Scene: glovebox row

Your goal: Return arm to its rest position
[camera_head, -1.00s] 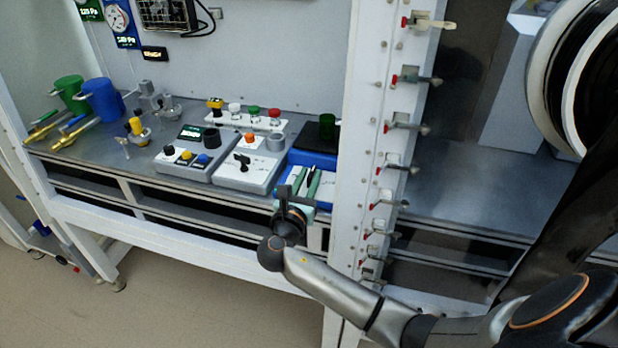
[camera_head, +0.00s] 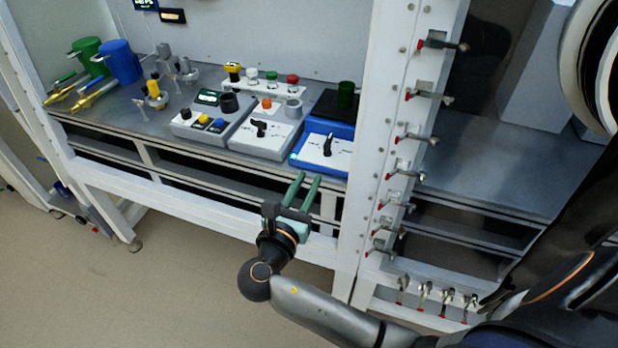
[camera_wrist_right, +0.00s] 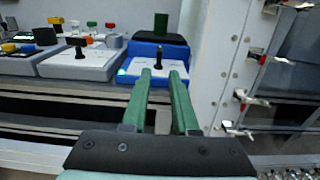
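My right gripper (camera_head: 306,187) has two green fingers held apart with nothing between them. In the head view it is in front of the bench's front edge, below the blue device. In the right wrist view the fingers (camera_wrist_right: 166,85) point toward the blue device (camera_wrist_right: 140,70), with a visible gap between them. The blue device (camera_head: 310,146) has a white panel with a black lever knob (camera_head: 328,146) and stands on the bench, apart from the fingers. My left gripper is not in view.
A grey device with a black knob (camera_head: 248,140) and another with coloured buttons (camera_head: 190,129) stand to the left. Blue (camera_head: 122,66) and green (camera_head: 86,50) cylinders are further left. A white post (camera_head: 385,110) with red-tipped clamps stands right. Open floor lies in front.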

